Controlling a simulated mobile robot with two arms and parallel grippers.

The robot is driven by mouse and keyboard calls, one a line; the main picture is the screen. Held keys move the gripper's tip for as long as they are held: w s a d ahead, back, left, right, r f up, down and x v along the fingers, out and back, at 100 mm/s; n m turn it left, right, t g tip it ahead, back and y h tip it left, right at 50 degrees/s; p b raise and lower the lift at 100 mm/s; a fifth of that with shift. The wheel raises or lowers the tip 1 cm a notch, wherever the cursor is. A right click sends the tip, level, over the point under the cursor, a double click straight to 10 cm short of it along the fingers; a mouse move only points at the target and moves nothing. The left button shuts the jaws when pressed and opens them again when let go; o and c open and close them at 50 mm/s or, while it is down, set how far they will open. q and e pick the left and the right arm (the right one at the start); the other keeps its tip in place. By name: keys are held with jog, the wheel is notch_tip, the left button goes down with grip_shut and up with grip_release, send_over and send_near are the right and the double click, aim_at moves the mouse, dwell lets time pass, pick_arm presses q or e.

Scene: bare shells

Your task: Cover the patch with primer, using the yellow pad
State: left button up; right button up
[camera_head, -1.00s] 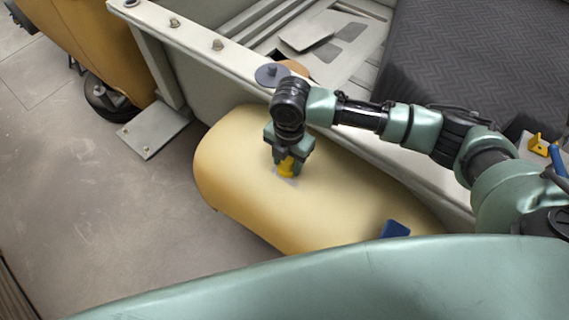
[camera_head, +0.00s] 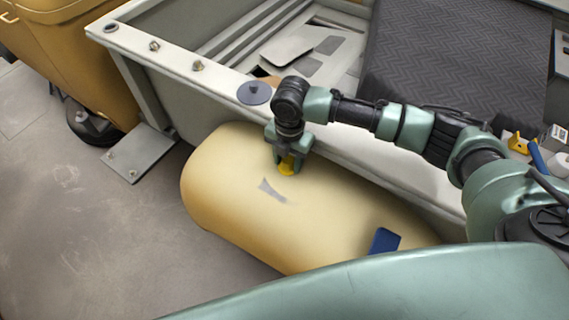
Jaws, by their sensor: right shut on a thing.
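My right gripper (camera_head: 287,160) is shut on the yellow pad (camera_head: 287,168). It holds the pad at the upper surface of the cream-yellow shell (camera_head: 225,185); I cannot tell whether the pad touches it. A small grey patch (camera_head: 271,190) shows on the shell, just left of and below the pad, with a faint smear at its lower right end. The patch is uncovered by the gripper in this view. My left gripper is not in view.
A blue flat piece (camera_head: 384,241) is on the shell's right part. A pale frame rail (camera_head: 180,58) with bolts and a grey disc (camera_head: 254,92) runs behind the shell. A dark ridged mat (camera_head: 450,60) lies behind my right arm. Yellow and blue items (camera_head: 520,143) stand at right.

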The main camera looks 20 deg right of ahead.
aim_at(287, 159)
jog(key=shift+r, duration=3)
jog(key=shift+r, duration=1.5)
